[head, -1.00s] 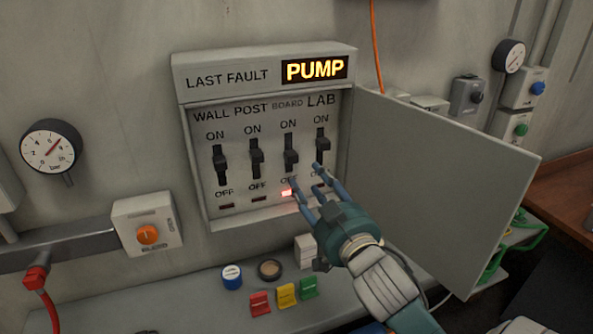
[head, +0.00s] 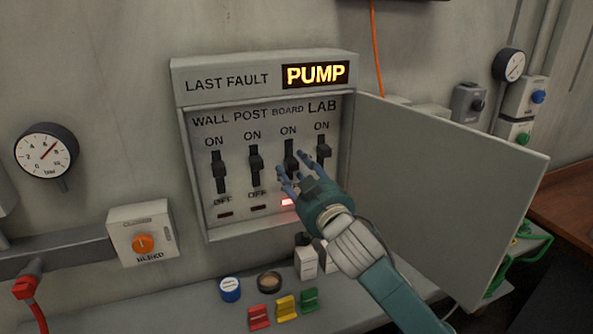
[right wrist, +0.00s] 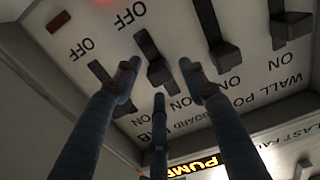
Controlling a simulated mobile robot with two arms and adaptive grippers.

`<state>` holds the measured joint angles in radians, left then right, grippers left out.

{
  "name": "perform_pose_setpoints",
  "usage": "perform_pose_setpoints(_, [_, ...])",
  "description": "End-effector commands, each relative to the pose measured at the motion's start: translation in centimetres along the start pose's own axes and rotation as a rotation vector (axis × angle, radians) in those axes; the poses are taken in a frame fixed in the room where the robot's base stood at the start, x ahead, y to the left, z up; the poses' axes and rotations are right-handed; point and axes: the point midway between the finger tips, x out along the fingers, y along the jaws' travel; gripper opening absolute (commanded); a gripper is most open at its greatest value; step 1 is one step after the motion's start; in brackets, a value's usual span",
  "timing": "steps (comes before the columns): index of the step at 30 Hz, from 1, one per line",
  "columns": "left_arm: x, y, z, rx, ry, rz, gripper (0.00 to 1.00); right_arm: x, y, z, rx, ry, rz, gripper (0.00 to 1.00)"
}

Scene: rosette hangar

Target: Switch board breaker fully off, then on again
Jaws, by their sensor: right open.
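The board breaker (head: 290,148) is a black lever, third from left in a grey panel (head: 265,228). Its lower part is partly hidden behind my fingers, and I cannot tell its exact setting. A red lamp (head: 287,202) glows below it. My right gripper (head: 302,170) is open in front of this lever, its fingers pointing at the panel. In the right wrist view the panel appears upside down. There the board lever (right wrist: 158,72) lies between the spread fingers (right wrist: 160,85), with no clear contact visible. My left gripper is out of view.
The wall (head: 219,170), post (head: 255,162) and lab (head: 322,152) breakers flank it closely. The display (head: 316,74) reads PUMP. The open panel door (head: 445,200) stands right of my arm. Several small items, including a blue-lidded jar (head: 230,289), are on the shelf below.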

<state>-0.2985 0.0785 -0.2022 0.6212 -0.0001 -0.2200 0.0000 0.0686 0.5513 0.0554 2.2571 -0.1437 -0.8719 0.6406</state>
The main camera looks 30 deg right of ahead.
Motion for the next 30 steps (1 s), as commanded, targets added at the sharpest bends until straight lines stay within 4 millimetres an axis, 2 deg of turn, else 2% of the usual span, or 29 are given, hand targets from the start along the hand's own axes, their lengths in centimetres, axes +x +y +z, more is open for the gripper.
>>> perform_pose_setpoints(1, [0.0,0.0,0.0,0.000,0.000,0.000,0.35,0.0,0.0,0.0,0.000,0.000,0.000,0.36])
perform_pose_setpoints(6, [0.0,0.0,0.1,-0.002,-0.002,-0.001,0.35,0.0,0.0,0.0,0.000,0.000,0.000,0.02])
perform_pose_setpoints(7, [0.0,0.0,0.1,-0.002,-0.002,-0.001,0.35,0.0,0.0,0.0,0.000,0.000,0.000,0.00])
perform_pose_setpoints(13, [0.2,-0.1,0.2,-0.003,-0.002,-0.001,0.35,0.0,0.0,0.4,0.001,-0.002,0.000,0.00])
perform_pose_setpoints(18, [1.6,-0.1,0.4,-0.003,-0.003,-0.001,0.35,0.0,0.0,2.7,0.004,-0.004,0.001,0.00])
perform_pose_setpoints(26, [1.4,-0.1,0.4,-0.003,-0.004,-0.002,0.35,0.0,0.0,2.8,0.000,-0.008,0.001,0.00])
perform_pose_setpoints(27, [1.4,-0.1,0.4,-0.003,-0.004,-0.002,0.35,0.0,0.0,2.8,0.001,-0.009,0.001,0.28])
perform_pose_setpoints(29, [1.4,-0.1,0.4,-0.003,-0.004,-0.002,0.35,0.0,0.0,2.8,0.001,-0.009,0.001,0.40])
perform_pose_setpoints(30, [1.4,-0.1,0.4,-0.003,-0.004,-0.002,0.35,0.0,0.0,2.8,0.001,-0.008,0.001,0.42])
